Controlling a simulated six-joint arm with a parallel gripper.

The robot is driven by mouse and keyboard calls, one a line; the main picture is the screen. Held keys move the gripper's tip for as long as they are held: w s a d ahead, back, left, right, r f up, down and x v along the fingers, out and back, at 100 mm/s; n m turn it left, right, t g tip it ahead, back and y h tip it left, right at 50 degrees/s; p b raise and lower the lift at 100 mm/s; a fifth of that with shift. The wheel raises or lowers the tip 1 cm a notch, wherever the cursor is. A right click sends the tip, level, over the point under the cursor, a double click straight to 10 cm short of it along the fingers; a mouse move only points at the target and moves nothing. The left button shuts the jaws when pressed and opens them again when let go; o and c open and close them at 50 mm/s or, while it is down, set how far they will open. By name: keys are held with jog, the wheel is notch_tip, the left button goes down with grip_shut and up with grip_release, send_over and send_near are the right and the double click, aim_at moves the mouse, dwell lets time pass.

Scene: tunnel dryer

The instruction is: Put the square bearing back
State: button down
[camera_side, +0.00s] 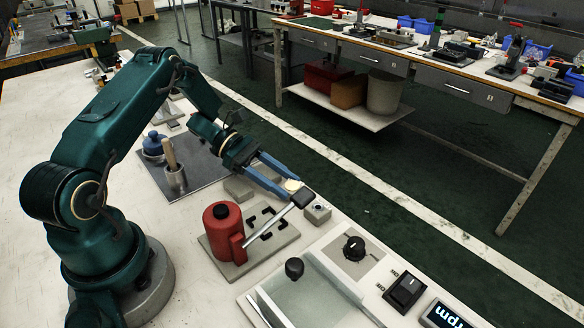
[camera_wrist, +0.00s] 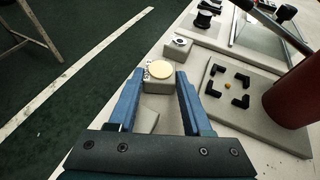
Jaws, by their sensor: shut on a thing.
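My gripper (camera_side: 294,189) has its two blue fingers around a small grey square block with a cream round top (camera_wrist: 160,69), which I take to be the square bearing. In the wrist view the block fills the space between the fingertips (camera_wrist: 160,79). In the side view its cream top (camera_side: 293,185) shows at the finger ends, and the fingers partly hide its body. I cannot tell its height above the bench. A grey plate (camera_side: 285,239) beside the red press carries several black corner pieces (camera_side: 263,225) around an empty square spot with a small yellow dot (camera_wrist: 227,85).
The red press (camera_side: 222,228) has a lever with a black end (camera_side: 302,197) close to the fingertips. A small block with a dark top (camera_side: 317,210) stands just beyond. Grey blocks (camera_side: 238,188) lie behind the plate. A control panel (camera_side: 352,248) is at front right.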

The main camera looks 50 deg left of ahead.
jog(key=shift+c, duration=1.7)
grip_release()
jog(key=shift+f, duration=0.15)
